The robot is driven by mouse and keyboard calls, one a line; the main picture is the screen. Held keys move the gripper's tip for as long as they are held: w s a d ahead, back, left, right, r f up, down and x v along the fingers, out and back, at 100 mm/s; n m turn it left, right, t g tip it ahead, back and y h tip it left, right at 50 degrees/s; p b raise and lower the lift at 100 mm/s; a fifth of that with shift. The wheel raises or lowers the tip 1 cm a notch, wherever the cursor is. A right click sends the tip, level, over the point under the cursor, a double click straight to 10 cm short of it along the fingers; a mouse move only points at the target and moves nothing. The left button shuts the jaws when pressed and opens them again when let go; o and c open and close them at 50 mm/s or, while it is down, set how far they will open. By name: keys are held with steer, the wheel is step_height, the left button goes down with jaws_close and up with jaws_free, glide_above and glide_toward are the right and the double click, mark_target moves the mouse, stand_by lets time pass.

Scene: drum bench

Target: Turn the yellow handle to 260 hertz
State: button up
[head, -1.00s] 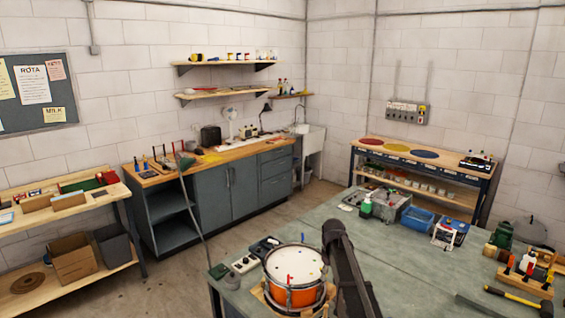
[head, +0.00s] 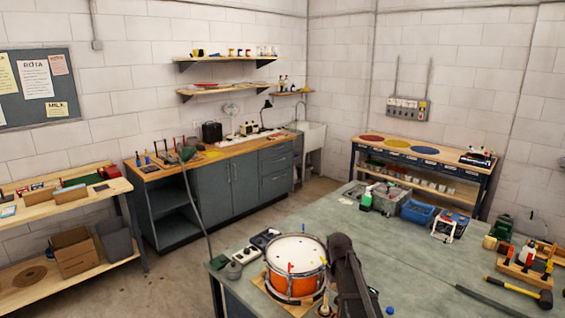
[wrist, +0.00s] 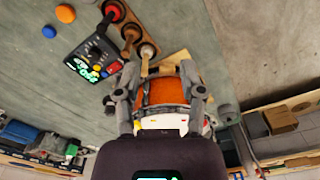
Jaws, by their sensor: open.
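The orange drum (head: 292,280) with a white head sits on a wooden base at the near edge of the grey bench. A small red handle (head: 290,268) and a small yellow handle (head: 322,260) show at its head. In the wrist view my gripper (wrist: 160,68) is open, its two fingers spread either side of the orange drum shell (wrist: 162,92). I cannot tell whether they touch it.
Round-topped pieces, one red (wrist: 113,11), stand on a wooden strip near the meter. Orange (wrist: 65,13) and blue (wrist: 49,32) discs lie on the bench. A white-topped box (head: 244,254) stands left of the drum.

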steer(key=s+f+m+b, duration=0.1)
steer(key=s+f+b, duration=0.3)
steer(key=s, duration=0.5)
steer(key=s+f+m+b, duration=0.2)
steer(key=s+f+b, duration=0.2)
steer(key=s, duration=0.6)
steer(key=shift+s+f, duration=0.15)
steer(key=shift+f, duration=0.3)
stand_by(0.8)
